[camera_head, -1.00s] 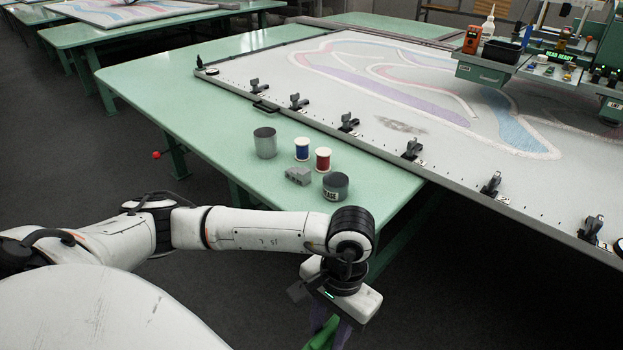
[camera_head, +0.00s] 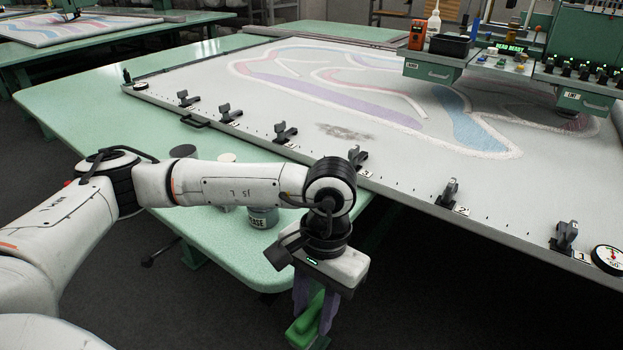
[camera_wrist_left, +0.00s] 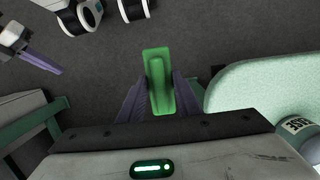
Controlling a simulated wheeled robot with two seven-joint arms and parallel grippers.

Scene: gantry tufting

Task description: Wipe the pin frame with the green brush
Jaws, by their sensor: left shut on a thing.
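The pin frame (camera_head: 403,187) is a large grey frame with small pins along its edge and a pale patterned cloth (camera_head: 300,110) inside it. A dark smudge lies on the cloth near the front edge. My left gripper (camera_head: 312,308) is shut on the green brush (camera_head: 303,332), in front of the table's corner and apart from the frame. In the left wrist view the brush (camera_wrist_left: 158,78) sits between the purple fingers. A purple-fingered gripper, apparently my right one (camera_wrist_left: 28,50), shows at upper left in that view; its jaw state is unclear.
Black clamps (camera_head: 450,193) stand along the frame's near edge, with a round gauge (camera_head: 607,259) at right. A grease can (camera_head: 262,217) stands on the green table (camera_head: 60,105), partly behind my arm. The machine head (camera_head: 520,65) overhangs the frame's far right.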

